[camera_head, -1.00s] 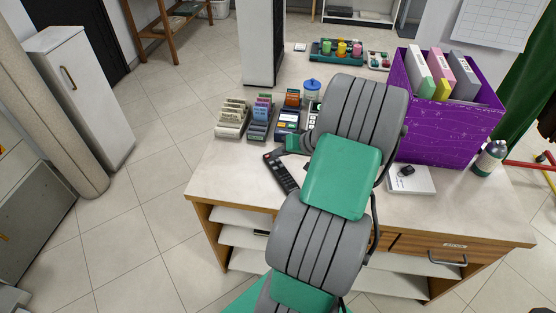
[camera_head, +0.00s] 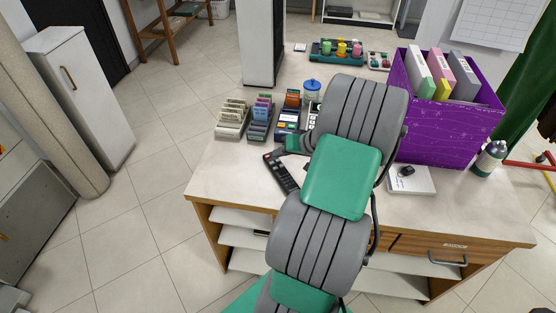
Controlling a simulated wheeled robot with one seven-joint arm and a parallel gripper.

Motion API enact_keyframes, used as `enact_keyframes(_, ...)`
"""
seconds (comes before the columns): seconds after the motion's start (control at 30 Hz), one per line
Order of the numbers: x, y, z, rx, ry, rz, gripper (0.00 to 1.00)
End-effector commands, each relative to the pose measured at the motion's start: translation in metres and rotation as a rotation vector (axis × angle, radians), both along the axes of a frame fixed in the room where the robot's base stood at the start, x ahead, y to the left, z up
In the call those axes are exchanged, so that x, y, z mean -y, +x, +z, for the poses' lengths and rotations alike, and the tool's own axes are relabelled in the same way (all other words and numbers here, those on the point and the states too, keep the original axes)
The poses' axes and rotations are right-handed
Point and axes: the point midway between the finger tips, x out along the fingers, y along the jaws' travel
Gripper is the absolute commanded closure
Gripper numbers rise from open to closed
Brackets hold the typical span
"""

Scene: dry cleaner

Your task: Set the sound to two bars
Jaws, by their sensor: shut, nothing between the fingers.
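A black remote control (camera_head: 282,172) lies on the desk, just left of my arm. A blue card terminal (camera_head: 288,122) with a small light screen stands behind it. A dark keypad device (camera_head: 312,114) beside the terminal is partly covered by my arm. No sound bars can be read on any of these at this size. My grey and green arm reaches over the middle of the desk. A small green and grey part of its far end shows beside the terminal. My gripper's fingers are hidden behind the arm, so their place relative to the devices cannot be seen.
Card racks (camera_head: 232,119) stand at the desk's left. A blue-lidded jar (camera_head: 312,90) is behind the terminal. A purple box (camera_head: 449,125) of folders, a white pad (camera_head: 411,180) and a bottle (camera_head: 489,158) are on the right. The desk's front left (camera_head: 222,182) is clear.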

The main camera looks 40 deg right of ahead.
Motion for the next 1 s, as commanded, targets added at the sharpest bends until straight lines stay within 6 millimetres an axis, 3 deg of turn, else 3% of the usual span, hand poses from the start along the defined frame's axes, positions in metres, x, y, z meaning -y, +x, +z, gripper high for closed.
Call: enact_keyframes(1.0, -0.0004, 0.0000, -0.0091, 0.000, 0.000, 0.000, 1.00)
